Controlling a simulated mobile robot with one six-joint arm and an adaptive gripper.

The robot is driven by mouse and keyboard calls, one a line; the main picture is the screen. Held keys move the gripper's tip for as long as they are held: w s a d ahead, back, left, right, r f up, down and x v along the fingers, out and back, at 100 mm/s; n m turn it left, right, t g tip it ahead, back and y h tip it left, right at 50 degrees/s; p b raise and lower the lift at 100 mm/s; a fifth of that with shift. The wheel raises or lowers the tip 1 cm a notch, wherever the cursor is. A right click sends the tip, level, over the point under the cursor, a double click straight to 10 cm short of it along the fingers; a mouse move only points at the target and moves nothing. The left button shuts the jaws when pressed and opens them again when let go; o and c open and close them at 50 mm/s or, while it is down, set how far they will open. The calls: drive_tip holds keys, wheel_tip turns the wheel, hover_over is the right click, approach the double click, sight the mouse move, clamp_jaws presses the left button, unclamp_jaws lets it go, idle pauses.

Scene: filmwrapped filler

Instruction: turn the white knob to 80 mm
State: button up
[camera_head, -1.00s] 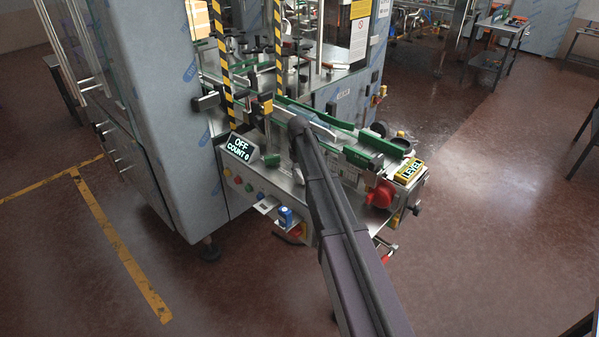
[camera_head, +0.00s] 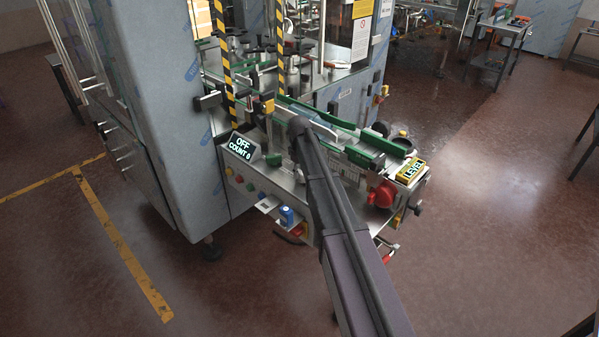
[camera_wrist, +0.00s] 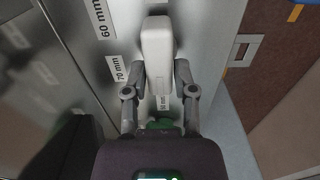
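The white knob (camera_wrist: 157,48) is a long rounded bar in the wrist view, lying almost straight up and down in the picture. My gripper (camera_wrist: 159,76) has one finger on each side of its lower half, and both fingers look pressed against it. Printed labels stand around it: 60 mm (camera_wrist: 101,18) at upper left, 70 mm (camera_wrist: 119,68) at left. A small turned label (camera_wrist: 163,103) lies just beyond the knob's lower end, between the fingers; its number is hard to read. In the head view my arm covers the knob and the fingers.
The machine's display (camera_head: 242,147) reads OFF, COUNT 0. A red knob (camera_head: 382,195) and a yellow LEVEL box (camera_head: 411,171) stand right of my arm. Green guide rails (camera_head: 318,112) run behind it. A grey-blue cabinet (camera_head: 165,120) rises at left. The floor in front is clear.

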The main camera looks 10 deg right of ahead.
drive_tip(key=shift+o, duration=1.2)
drive_tip(key=shift+w+m, duration=0.1)
drive_tip(key=shift+m, duration=0.4)
drive_tip(key=m, duration=0.3)
drive_tip(key=shift+d+m, duration=0.2)
drive_tip(key=shift+m, duration=0.2)
drive_tip(key=m, duration=0.4)
drive_tip(key=shift+d, duration=0.25)
wheel_tip(320, 180, up, 14)
drive_tip(key=p, duration=1.4)
drive_tip(key=s+f+b, duration=0.6)
drive_tip(key=s, duration=0.4)
drive_tip(key=s+f+n+b, duration=0.1)
drive_tip(key=s+f+b, duration=0.5)
drive_tip(key=s, duration=0.4)
drive_tip(key=s+f+b, duration=0.6)
drive_tip(key=s+f, duration=0.1)
drive_tip(key=s, duration=0.3)
drive_tip(key=shift+s+a+n+b, duration=0.15)
drive_tip(key=shift+a+n+b, duration=0.15)
drive_tip(key=shift+a+b, duration=0.1)
drive_tip(key=shift+r, duration=0.1)
